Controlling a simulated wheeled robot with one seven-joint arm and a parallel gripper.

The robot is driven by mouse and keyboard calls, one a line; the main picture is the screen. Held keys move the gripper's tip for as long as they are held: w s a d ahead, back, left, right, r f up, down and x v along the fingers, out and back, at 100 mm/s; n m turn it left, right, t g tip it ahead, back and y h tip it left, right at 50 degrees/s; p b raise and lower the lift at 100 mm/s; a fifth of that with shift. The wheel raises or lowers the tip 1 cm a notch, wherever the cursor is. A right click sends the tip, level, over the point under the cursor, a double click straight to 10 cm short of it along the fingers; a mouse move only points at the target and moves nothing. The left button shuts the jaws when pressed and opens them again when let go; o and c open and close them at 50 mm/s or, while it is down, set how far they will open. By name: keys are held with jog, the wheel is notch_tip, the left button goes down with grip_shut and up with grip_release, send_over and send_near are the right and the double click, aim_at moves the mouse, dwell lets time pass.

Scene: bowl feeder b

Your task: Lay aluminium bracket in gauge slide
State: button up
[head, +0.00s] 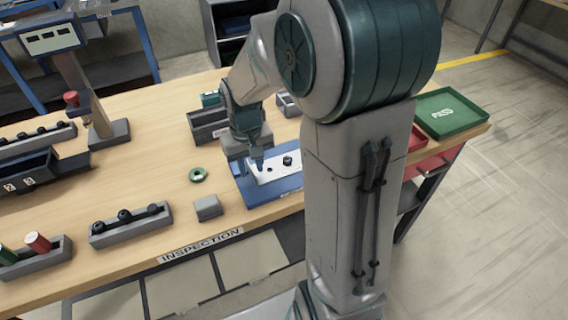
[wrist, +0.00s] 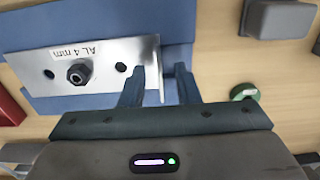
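The aluminium bracket (wrist: 108,58) is a pale metal plate marked "AL 4 mm", with holes, a black nut-like part on it and an upturned edge. It lies on a blue base (wrist: 60,103); in the head view the bracket (head: 273,170) and blue base (head: 285,184) are partly hidden by my arm. My gripper (wrist: 159,70) is open, one finger on each side of the upturned edge, with gaps visible. In the head view my gripper (head: 257,166) is low over the bracket's left end. A dark block with numbered labels (head: 27,172) at the far left may be the gauge slide; I cannot tell.
A green ring (head: 197,174) and a grey block (head: 208,207) lie left of the blue base. A rack with black knobs (head: 130,225) is at the front. A green PASS tray (head: 450,112) is at right. The table's middle left is clear.

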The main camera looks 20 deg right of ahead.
grip_shut()
jog(key=shift+r, duration=0.15)
